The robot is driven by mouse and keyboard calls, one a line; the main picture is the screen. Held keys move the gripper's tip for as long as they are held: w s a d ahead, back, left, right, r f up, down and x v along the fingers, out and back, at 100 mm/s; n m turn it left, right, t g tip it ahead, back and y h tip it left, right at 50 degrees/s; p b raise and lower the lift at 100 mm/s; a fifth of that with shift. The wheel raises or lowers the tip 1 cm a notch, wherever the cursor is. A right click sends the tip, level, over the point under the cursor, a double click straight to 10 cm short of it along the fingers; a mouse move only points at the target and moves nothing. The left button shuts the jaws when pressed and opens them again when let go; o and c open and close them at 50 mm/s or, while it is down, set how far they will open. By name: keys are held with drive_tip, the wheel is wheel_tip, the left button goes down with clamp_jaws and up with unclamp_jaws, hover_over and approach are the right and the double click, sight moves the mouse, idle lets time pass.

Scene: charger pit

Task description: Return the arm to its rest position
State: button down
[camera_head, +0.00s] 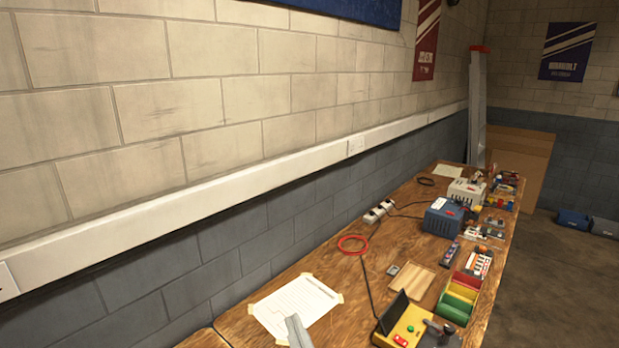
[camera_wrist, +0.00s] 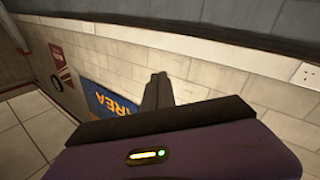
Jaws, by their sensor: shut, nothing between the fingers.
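My gripper (camera_wrist: 158,80) shows in the wrist view, its two dark fingers together with nothing between them. The fingers point toward the block wall (camera_wrist: 200,75), clear of any object. Behind the fingers is my purple wrist housing with a small lit indicator. In the head view the gripper cannot be made out for certain; a pale grey piece at the bottom edge overlaps the paper sheet (camera_head: 300,300), and I cannot tell what it is.
A wooden workbench (camera_head: 350,290) runs along the wall. It holds a yellow device (camera_head: 408,328), a wooden tray (camera_head: 412,278), coloured bins (camera_head: 458,300), a blue box (camera_head: 441,218) and a red ring (camera_head: 352,245). A ladder (camera_head: 477,110) stands behind. Floor right of the bench is open.

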drive_tip(key=s+d+f+m+g+h+b, duration=0.1)
drive_tip(key=s+d+f, duration=0.4)
drive_tip(key=s, duration=0.7)
drive_tip(key=s+d+f+m+g+h+b, duration=0.1)
drive_tip(key=s+d+f+m+h+b, duration=0.1)
drive_tip(key=s+d, duration=0.7)
drive_tip(key=s+d+f+m+g+h+b, duration=0.1)
drive_tip(key=s+d+f+m+h, duration=0.2)
drive_tip(key=s+d+f, duration=0.5)
drive_tip(key=s+m, duration=0.1)
drive_tip(key=s, duration=0.7)
drive_tip(key=shift+f+m, duration=0.25)
drive_tip(key=shift+m, duration=0.05)
